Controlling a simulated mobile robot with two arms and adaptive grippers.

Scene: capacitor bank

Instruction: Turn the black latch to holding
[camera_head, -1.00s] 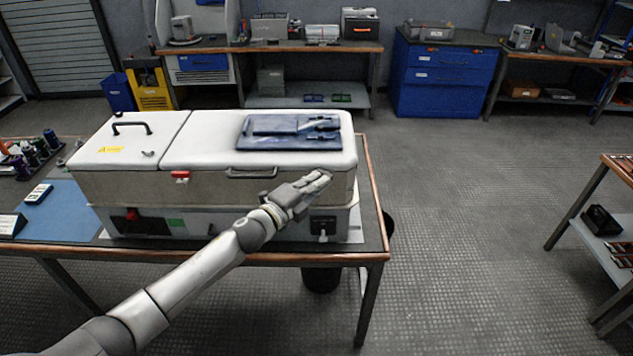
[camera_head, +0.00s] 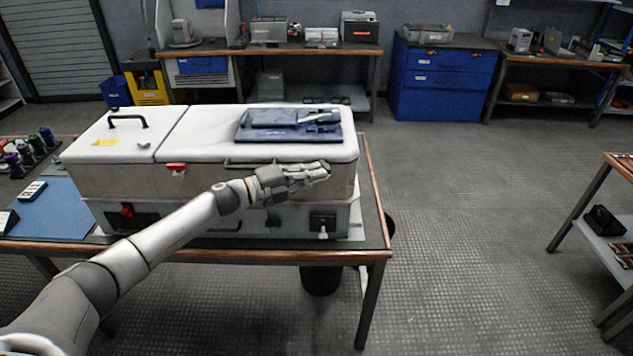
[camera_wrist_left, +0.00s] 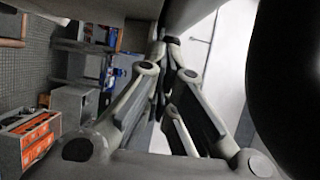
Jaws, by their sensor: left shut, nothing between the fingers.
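A long cream box (camera_head: 120,184) with white lids stands on the workbench. My left gripper (camera_head: 322,169) is shut and empty, in front of the right half of the box near the lid's front edge. Whether it touches the box I cannot tell. In the left wrist view its fingers (camera_wrist_left: 168,45) meet, with the white lid beside them. I cannot clearly make out a black latch. A dark panel with a pale lever (camera_head: 322,221) is low on the right front. A red catch (camera_head: 176,167) is on the front near the lid seam. My right gripper is out of view.
A dark blue clipboard-like panel (camera_head: 262,134) lies on the right lid. A black handle (camera_head: 128,121) stands on the left lid. A blue mat (camera_head: 55,215) and spools (camera_head: 30,150) are at the bench's left.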

